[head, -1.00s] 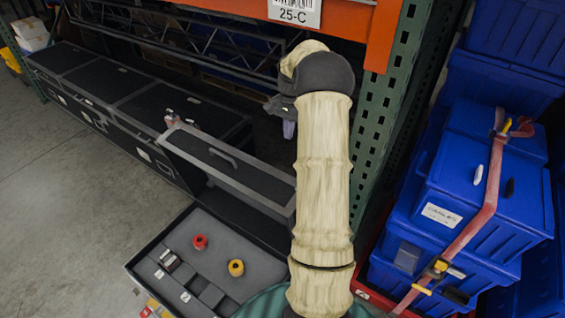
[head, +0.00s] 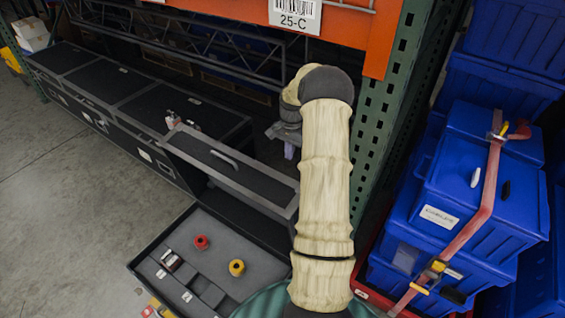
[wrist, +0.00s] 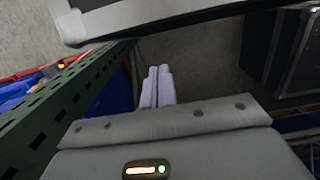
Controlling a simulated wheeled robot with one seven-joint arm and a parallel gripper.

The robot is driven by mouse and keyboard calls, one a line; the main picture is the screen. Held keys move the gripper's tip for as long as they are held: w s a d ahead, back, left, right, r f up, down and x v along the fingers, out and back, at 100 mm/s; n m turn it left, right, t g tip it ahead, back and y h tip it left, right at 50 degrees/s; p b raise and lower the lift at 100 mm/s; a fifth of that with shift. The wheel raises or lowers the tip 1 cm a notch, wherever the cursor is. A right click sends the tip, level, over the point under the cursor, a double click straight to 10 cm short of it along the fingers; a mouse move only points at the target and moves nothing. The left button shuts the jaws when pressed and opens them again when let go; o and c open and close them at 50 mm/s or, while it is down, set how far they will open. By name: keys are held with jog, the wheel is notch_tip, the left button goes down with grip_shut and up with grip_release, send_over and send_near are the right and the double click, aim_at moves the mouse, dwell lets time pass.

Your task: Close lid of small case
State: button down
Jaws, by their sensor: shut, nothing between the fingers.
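The small case (head: 172,248) is open at the lower left of the head view, with a grey inside. Its dark lid (head: 232,168), framed in grey with a handle, stands raised along the case's rack-side edge. In the wrist view the lid's pale-edged frame (wrist: 150,18) crosses the top. My gripper (wrist: 158,72) is shut and empty, its two pale fingers side by side below that frame and apart from it in the picture. In the head view my gripper (head: 289,151) is behind the lid on the rack side, partly hidden by my arm.
A red knob (head: 201,242) and a yellow knob (head: 237,267) sit in the case. Long black cases (head: 125,92) line the left. A green rack post (head: 378,140) and strapped blue totes (head: 465,195) stand at right. Open floor (head: 70,190) lies at left.

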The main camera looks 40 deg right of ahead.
jog(key=a+f, duration=0.1)
jog(key=s+a+f+p, duration=0.1)
jog(key=a+f+p, duration=0.1)
jog(key=a, duration=0.1)
jog(key=shift+s, duration=0.3)
jog(key=shift+w, duration=0.15)
